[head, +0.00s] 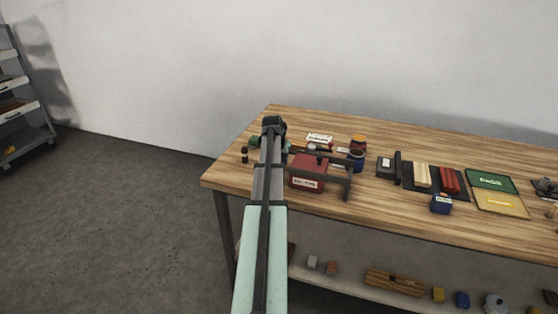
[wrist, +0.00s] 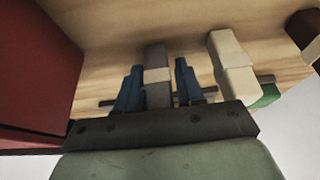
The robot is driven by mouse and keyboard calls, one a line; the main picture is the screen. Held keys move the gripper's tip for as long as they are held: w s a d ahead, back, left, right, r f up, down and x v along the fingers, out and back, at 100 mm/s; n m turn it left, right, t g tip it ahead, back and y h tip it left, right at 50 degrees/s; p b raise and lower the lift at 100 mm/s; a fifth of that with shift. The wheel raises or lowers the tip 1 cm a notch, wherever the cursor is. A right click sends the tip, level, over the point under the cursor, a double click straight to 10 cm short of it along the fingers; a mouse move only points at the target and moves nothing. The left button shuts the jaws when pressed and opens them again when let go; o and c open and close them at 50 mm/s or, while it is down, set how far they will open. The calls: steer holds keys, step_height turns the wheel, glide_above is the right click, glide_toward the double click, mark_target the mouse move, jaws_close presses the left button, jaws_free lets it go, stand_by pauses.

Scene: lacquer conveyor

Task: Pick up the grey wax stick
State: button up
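The grey wax stick (wrist: 158,92), with a pale band around it, shows in the middle of the wrist view over the wood table. My gripper (wrist: 159,66) has its two blue fingers on either side of the stick, with narrow gaps at the tips. It looks open around the stick, not closed on it. The stick's lower end is hidden behind the dark gripper body. In the head view my arm reaches over the table's left end; I cannot clearly make out the fingers or the grey stick there.
A cream stick (wrist: 230,62) lies close right of the fingers, with a green piece (wrist: 268,94) beside it. A large red box (wrist: 35,60) stands at left; it also shows in the head view (head: 307,174). Several sticks and pads lie further right on the table (head: 330,213).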

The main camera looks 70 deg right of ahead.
jaws_close()
